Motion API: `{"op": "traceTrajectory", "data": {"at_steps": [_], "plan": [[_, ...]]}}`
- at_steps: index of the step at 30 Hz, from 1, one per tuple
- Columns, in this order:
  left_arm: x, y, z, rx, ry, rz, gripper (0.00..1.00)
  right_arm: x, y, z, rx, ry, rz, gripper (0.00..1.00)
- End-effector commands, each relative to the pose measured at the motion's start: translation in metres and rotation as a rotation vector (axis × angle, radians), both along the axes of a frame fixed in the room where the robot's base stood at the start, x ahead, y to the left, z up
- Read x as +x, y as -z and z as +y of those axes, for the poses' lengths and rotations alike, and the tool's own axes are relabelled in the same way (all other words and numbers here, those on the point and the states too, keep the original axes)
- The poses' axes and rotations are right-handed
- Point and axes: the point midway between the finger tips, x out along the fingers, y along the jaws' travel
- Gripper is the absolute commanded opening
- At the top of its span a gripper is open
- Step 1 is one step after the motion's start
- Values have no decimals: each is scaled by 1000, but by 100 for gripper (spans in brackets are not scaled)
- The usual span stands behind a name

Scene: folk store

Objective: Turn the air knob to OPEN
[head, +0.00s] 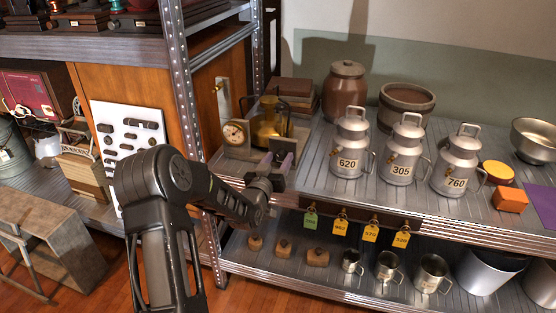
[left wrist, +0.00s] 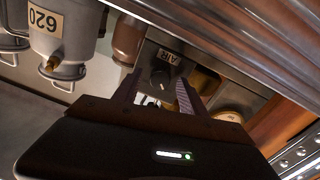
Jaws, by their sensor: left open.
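The air knob (left wrist: 160,79) is a dark round knob on a grey panel under a plate marked AIR (left wrist: 169,56). It shows in the left wrist view, between my left gripper's fingertips in the picture. My left gripper (left wrist: 158,84) is open, with one finger on each side of the knob; I cannot tell whether they touch it. In the head view my left gripper (head: 277,161) is at the front of a brass device with a round gauge (head: 235,132), near the shelf edge. The gripper and arm hide the knob there. My right gripper is in neither view.
Milk cans numbered 620 (head: 349,150), 305 (head: 402,155) and 760 (head: 459,165) stand to the right on the metal shelf. A perforated metal post (head: 182,95) rises left of the device. Coloured tags (head: 340,227) hang below the shelf edge.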

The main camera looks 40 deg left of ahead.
Motion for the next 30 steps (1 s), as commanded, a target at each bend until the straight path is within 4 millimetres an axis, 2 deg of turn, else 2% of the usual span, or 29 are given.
{"op": "traceTrajectory", "data": {"at_steps": [2, 20, 30], "plan": [[0, 0, 0, 0, 0, 0, 50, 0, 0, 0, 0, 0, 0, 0], [0, 0, 0, 0, 0, 0, 0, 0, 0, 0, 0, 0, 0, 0], [0, 0, 0, 5, 0, 1, 0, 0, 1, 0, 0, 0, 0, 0]]}}
